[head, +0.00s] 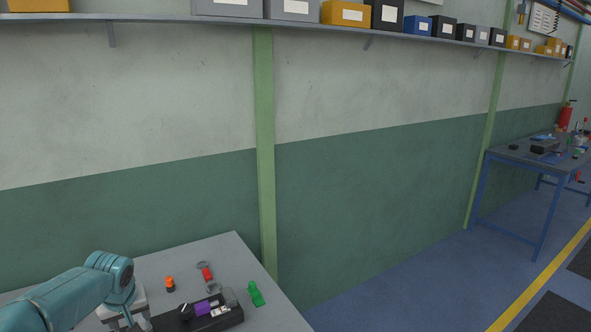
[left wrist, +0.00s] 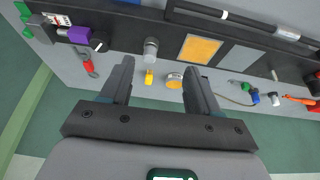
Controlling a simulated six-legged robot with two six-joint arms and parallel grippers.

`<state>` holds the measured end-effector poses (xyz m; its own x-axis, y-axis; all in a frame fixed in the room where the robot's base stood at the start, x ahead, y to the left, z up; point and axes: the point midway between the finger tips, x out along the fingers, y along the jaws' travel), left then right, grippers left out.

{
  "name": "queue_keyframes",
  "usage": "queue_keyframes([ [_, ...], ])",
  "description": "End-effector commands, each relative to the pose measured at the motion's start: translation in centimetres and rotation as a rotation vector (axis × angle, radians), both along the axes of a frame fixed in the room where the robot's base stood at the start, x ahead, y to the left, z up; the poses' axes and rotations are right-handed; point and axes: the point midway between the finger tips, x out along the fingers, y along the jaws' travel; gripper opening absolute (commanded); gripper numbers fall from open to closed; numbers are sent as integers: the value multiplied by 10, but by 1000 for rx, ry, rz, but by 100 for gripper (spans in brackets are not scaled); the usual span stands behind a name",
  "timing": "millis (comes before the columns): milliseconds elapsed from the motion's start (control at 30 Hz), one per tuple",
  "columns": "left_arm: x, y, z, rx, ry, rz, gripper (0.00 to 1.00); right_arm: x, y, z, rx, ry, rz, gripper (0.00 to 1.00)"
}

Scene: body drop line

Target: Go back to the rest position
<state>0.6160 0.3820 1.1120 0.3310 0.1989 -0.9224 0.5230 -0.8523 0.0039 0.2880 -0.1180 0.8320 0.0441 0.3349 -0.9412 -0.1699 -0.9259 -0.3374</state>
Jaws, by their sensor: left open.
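My left arm enters from the lower left of the head view, its gripper (head: 138,318) low over the near grey table (head: 215,250) and partly cut off by the bottom edge. In the left wrist view my left gripper (left wrist: 158,64) has its two dark fingers spread apart, with nothing held between them. A small yellow part (left wrist: 149,77) and a round silver and yellow part (left wrist: 174,80) appear in the gap, beyond the fingers. My right gripper is not in view.
A dark tray (left wrist: 120,27) holds a purple block (left wrist: 78,34) and a grey cylinder (left wrist: 151,48). Orange (head: 169,283), red (head: 206,272) and green (head: 256,293) items lie on the table. A wall with a shelf (head: 160,20) stands behind.

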Motion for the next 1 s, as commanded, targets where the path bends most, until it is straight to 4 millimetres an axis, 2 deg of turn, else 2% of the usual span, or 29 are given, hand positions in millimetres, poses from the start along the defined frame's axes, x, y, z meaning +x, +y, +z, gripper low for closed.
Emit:
queue_keyframes([
  [133,0,-2,-6,-4,5,-7,61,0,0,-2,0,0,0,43],
  [433,-7,-47,-82,-87,45,-135,61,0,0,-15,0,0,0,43],
  [567,-19,-73,-122,-136,63,-196,61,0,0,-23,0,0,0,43],
  [667,-33,-98,-158,-183,81,-247,61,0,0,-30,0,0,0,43],
  [767,-58,-129,-204,-244,105,-303,61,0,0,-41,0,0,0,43],
  [867,-100,-169,-261,-324,134,-361,61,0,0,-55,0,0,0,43],
  [900,-121,-185,-283,-356,146,-379,61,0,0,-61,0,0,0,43],
  [967,-156,-207,-312,-399,165,-402,61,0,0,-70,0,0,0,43],
  [1000,-181,-220,-329,-423,178,-412,61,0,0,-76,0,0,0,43],
])
